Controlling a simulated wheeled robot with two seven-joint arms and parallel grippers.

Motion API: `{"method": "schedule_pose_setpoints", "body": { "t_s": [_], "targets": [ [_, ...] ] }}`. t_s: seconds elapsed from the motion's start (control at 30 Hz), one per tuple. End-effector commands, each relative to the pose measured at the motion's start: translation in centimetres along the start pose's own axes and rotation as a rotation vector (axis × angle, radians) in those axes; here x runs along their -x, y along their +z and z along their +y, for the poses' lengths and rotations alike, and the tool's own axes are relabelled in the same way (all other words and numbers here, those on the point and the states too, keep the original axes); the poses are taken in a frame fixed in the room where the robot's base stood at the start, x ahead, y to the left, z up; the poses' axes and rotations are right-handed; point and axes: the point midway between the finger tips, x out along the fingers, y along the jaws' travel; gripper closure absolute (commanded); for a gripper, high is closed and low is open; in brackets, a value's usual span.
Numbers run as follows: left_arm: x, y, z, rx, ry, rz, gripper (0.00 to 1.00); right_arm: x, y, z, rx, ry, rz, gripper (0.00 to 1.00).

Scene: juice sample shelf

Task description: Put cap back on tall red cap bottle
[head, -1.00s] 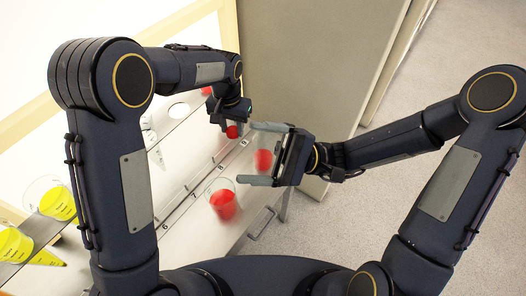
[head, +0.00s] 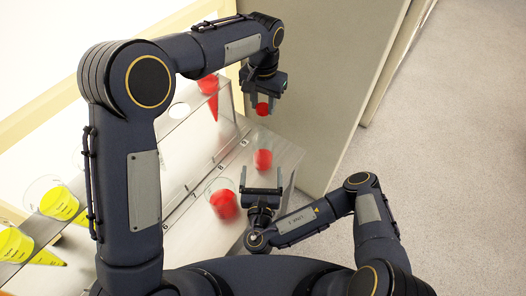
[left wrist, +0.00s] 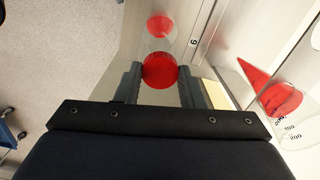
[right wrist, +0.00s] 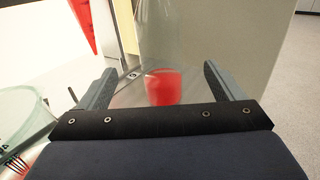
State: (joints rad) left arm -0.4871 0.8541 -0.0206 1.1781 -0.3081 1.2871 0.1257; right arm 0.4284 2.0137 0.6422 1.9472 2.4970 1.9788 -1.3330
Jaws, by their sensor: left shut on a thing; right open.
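The red cap (head: 262,109) is a round red piece held between the fingers of my left gripper (head: 262,102), which is shut on it. It also shows between the fingers in the left wrist view (left wrist: 160,71). The tall clear bottle with red liquid in its bottom (head: 263,159) stands on the bench below the cap. Its liquid shows in the right wrist view (right wrist: 163,87), and its top runs out of that frame. My right gripper (head: 261,171) is open and low, its fingers pointing at the bottle, which stands ahead between them. The cap is apart from the bottle.
A clear beaker with red liquid (head: 223,204) stands left of my right gripper. A red-filled cone-shaped vessel (head: 209,86) is on the back shelf. Vessels with yellow liquid (head: 59,204) are at the left. A grey panel (head: 330,80) rises behind the bench.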

Motion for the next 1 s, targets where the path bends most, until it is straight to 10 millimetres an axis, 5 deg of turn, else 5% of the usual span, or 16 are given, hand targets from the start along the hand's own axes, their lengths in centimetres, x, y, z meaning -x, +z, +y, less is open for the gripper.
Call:
{"method": "schedule_pose_setpoints", "body": {
  "t_s": [0.53,1.0],
  "targets": [
    [0.0,0.0,0.0,0.0,0.0,0.0,0.86,-1.0,-0.1,0.2,0.006,0.01,0.0,0.12],
    [0.0,0.0,0.0,0.0,0.001,0.0,0.86,-9.0,0.0,-0.1,-0.001,-0.004,-0.002,0.12]
  ]
}}
